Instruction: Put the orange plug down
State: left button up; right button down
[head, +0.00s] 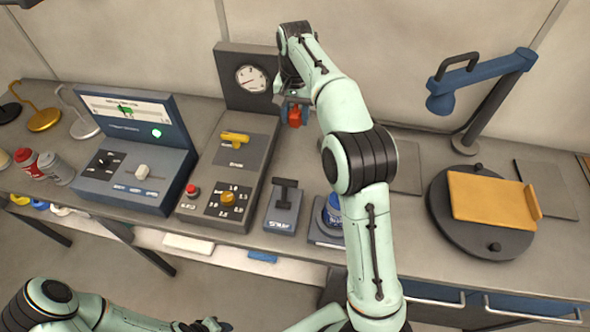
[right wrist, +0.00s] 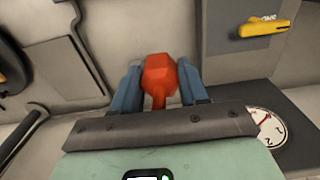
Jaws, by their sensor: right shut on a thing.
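The orange plug (head: 295,116) is between the fingers of my right gripper (head: 292,110), over the bench just right of the gauge panel. In the right wrist view the plug (right wrist: 158,76) sits between the two blue fingers of the gripper (right wrist: 158,88), which is shut on it. Its lower end is partly hidden by the gripper body. I cannot tell how high it is above the bench. My left arm is at the bottom left of the head view; what may be its gripper (head: 207,325) is cut off at the lower edge, so its jaws cannot be read.
A gauge panel (head: 252,77) stands left of the right gripper, behind a console with a yellow handle (head: 235,137). A round turntable (head: 440,205) with an orange plate (head: 485,198) and a blue lamp (head: 482,78) stand right. Dark flat pads (head: 547,190) lie nearby.

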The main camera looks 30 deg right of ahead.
jog(key=shift+s+a, duration=0.25)
jog(key=shift+a, duration=0.05)
send_over(294, 171)
notch_tip(294, 171, down, 13)
jog(key=shift+s+f+b, duration=0.2)
jog(key=shift+f+b, duration=0.2)
jog(key=shift+f, duration=0.25)
pick_arm(q)
jog(key=shift+s+f, duration=0.8)
jog(key=shift+s, duration=0.25)
pick_arm(e)
notch_tip(294, 171, down, 5)
jog(key=shift+w+f, duration=0.1)
pick_arm(q)
jog(key=shift+s+f+b, duration=0.1)
jog(key=shift+f+b, duration=0.05)
jog(key=shift+b, duration=0.15)
pick_arm(e)
jog(key=shift+f, duration=0.6)
jog(key=c, duration=0.6)
grip_release()
